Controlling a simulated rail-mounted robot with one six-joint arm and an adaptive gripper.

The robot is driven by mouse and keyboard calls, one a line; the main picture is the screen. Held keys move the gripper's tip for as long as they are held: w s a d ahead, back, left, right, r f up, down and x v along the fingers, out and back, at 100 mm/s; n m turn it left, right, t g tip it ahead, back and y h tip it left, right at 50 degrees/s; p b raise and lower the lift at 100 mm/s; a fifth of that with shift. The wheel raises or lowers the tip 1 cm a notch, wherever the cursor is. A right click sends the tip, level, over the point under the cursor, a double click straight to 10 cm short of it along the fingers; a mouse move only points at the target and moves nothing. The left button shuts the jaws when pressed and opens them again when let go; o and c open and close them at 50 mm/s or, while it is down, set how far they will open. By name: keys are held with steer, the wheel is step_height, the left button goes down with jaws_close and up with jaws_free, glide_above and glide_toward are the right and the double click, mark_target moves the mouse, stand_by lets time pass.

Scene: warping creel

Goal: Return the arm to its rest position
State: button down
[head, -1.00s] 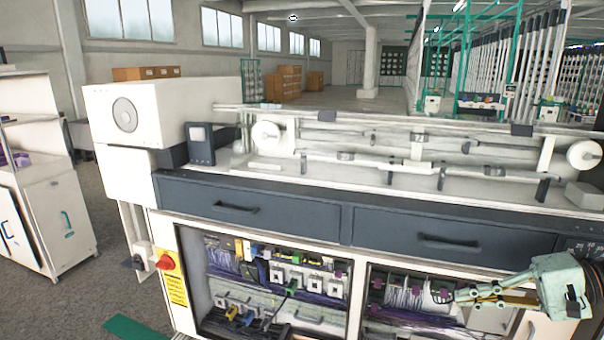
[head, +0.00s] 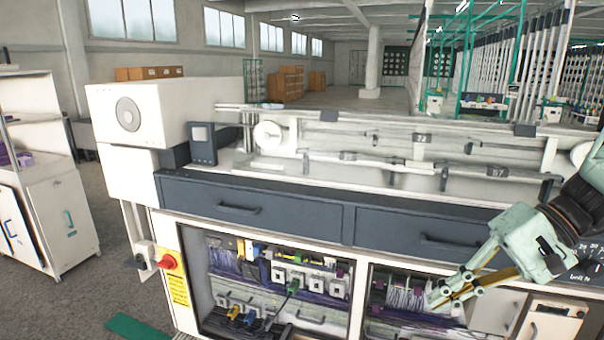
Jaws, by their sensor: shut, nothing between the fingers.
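My gripper (head: 438,303) is at the lower right of the head view, in front of the right open cabinet bay (head: 400,300). Its pale green body (head: 525,245) leads to dark arm links at the right edge. The slim fingers point down and to the left. They are shut with nothing between them. The fingers overlap the bay in the picture, and I cannot tell whether they touch anything in it. The arm hides part of the right drawer and the machine's right end.
A white machine (head: 165,105) with rollers on top stands across the front. It has two dark drawers (head: 250,210) and a left wiring bay (head: 275,285). A red knob (head: 167,262) sits at its left. A white cabinet (head: 50,215) stands farther left, with grey floor between.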

steer(key=s+a+r+n+t+h, duration=0.1)
steer(key=s+a+r+h, duration=0.1)
steer(key=s, duration=0.5)
steer(key=s+a+r+n+t+h, duration=0.1)
steer(key=s+a+r+h, duration=0.1)
steer(key=s+r+h, duration=0.2)
steer(key=s+a+r+n+t+h, duration=0.1)
steer(key=s+a+r+h, duration=0.1)
steer(key=s+r, duration=0.4)
steer(key=shift+s+a+n+h, duration=0.3)
steer(key=shift+s+h, duration=0.3)
steer(key=shift+s, duration=2)
